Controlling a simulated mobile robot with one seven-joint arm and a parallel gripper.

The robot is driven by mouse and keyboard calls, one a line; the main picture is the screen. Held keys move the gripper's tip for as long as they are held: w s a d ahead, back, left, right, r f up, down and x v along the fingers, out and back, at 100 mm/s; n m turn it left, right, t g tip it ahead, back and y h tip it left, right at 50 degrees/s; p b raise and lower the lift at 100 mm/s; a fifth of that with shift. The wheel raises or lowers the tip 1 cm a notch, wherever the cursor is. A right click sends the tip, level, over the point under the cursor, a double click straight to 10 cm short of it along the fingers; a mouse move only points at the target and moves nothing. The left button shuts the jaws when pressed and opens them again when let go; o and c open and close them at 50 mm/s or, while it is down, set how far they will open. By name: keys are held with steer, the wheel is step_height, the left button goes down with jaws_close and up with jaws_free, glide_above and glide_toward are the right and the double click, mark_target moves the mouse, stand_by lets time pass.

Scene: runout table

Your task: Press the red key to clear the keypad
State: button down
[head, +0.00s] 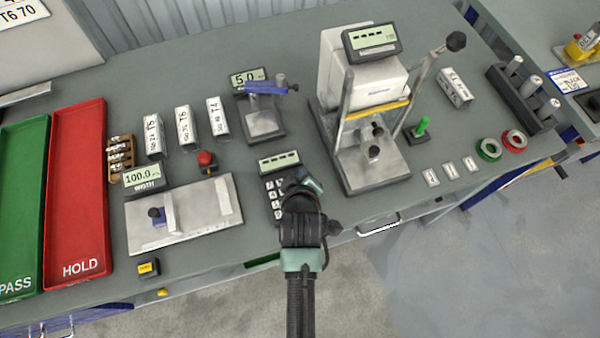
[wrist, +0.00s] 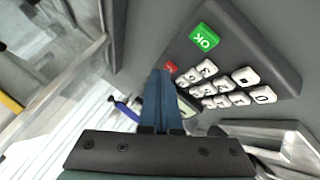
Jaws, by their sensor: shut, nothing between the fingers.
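The keypad (head: 272,187) sits near the front edge of the bench, with its small display (head: 279,162) tilted up behind it and showing dashes. My gripper (head: 303,186) is over the keypad's right side and hides part of it in the head view. In the wrist view my gripper (wrist: 160,74) is shut and empty, its blue fingers together. The red key (wrist: 171,67) shows just beside the fingertips, partly hidden by them; I cannot tell whether they touch it. The green OK key (wrist: 204,38) and several white number keys (wrist: 222,87) are clear of the fingers.
A press-like tester (head: 365,130) with a lever stands close to the right of my gripper. A measuring plate (head: 185,215) and a red knob (head: 205,158) lie to the left. A small gauge stand (head: 262,115) is behind. Red HOLD tray (head: 78,190) is at far left.

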steer(key=shift+r+p, duration=0.75)
steer(key=shift+r, duration=0.05)
step_height(320, 180, up, 5)
steer(key=p, duration=0.5)
stand_by(0.6)
